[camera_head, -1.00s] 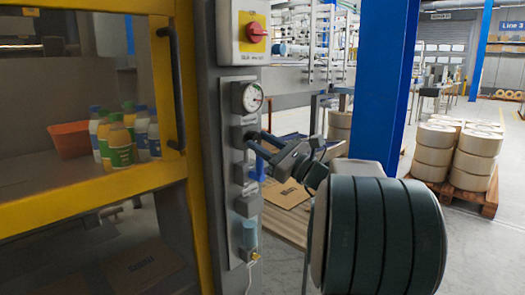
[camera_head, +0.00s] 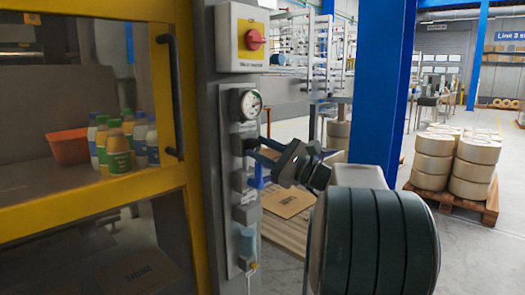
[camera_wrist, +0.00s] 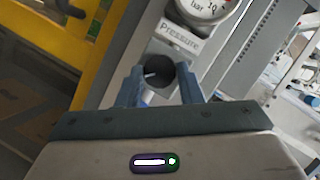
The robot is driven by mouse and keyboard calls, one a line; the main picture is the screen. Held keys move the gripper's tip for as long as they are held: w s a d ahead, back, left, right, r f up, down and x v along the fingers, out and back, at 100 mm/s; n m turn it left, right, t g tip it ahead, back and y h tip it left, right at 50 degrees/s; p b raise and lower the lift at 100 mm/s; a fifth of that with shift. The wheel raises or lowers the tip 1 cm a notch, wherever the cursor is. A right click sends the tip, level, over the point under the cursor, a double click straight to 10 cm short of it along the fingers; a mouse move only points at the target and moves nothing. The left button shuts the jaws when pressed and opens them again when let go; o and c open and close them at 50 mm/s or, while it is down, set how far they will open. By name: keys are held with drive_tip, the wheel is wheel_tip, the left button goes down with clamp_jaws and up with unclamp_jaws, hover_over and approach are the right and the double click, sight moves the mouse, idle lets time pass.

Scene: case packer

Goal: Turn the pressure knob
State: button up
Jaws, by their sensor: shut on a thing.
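The pressure knob (camera_wrist: 158,76) is a dark round knob with a light pointer mark, below a label reading "Pressure" in the wrist view. My gripper (camera_wrist: 160,88) is shut on it, one finger on each side. In the head view my gripper (camera_head: 254,147) reaches the panel from the right, and its fingers mostly hide the knob. The pressure gauge (camera_head: 250,104) is a white round dial just above the knob; its lower part, marked "bar", shows in the wrist view (camera_wrist: 205,8).
A red rotary switch (camera_head: 255,39) on a yellow plate is above the gauge. A blue valve lever (camera_head: 257,175) and a clear bowl (camera_head: 247,241) are below the knob. The yellow guard frame (camera_head: 185,100) stands close at left. A blue post (camera_head: 383,85) rises behind my arm.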

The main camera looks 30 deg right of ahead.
drive_tip(key=o, duration=1)
drive_tip(key=p+v, duration=0.2)
drive_tip(key=v, duration=1.2)
